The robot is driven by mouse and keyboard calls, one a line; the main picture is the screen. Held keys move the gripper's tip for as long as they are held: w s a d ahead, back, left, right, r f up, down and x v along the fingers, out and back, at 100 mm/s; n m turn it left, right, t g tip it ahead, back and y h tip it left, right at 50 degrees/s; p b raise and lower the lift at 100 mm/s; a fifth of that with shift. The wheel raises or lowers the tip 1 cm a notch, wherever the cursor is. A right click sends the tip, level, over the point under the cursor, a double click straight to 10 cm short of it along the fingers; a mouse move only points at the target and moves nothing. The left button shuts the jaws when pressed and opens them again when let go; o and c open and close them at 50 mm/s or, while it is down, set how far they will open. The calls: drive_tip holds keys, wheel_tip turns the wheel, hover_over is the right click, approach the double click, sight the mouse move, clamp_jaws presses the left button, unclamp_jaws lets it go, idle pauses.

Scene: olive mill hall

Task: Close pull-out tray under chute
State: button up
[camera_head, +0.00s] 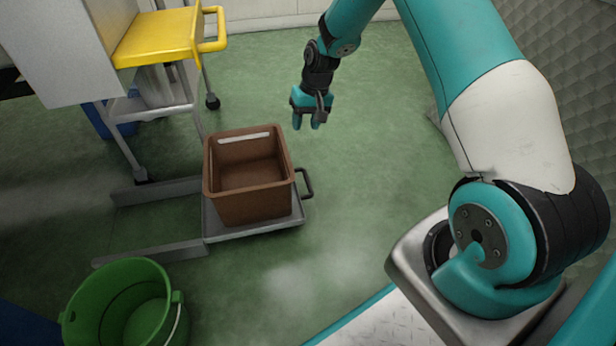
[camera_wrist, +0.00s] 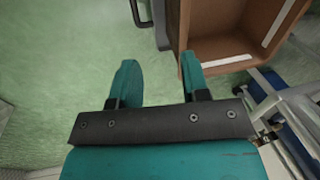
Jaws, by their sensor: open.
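The pull-out tray (camera_head: 225,232) is a flat grey metal plate low over the floor, slid out along its grey rails. A brown crate (camera_head: 249,203) stands upright on it and looks empty. The tray's dark handle (camera_head: 307,184) sticks out on the right; in the wrist view the handle (camera_wrist: 141,12) shows at the top, beside the crate (camera_wrist: 222,48). My gripper (camera_head: 312,122) hangs above and to the right of the crate, apart from the handle. In the wrist view its two teal fingers (camera_wrist: 160,75) are spread with nothing between them. No chute is clearly identifiable.
A yellow tray-like part (camera_head: 158,38) with a yellow handle sits on a grey machine frame at the upper left. A green bucket (camera_head: 122,308) stands at the lower left, near the rails. The green floor right of the tray handle is clear.

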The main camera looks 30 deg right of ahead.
drive_tip(key=m, duration=0.1)
hover_over(307, 179)
drive_tip(key=s+d, duration=0.1)
drive_tip(key=d, duration=0.2)
drive_tip(key=d+x, duration=0.1)
drive_tip(key=x, duration=0.6)
drive_tip(key=b+x, duration=0.3)
drive_tip(key=x, duration=0.2)
drive_tip(key=b+x, duration=0.3)
drive_tip(key=x, duration=0.3)
drive_tip(key=s+d+b+x, duration=0.1)
drive_tip(key=b+x, duration=0.3)
drive_tip(key=x, duration=0.2)
drive_tip(key=shift+f, duration=0.25)
clamp_jaws()
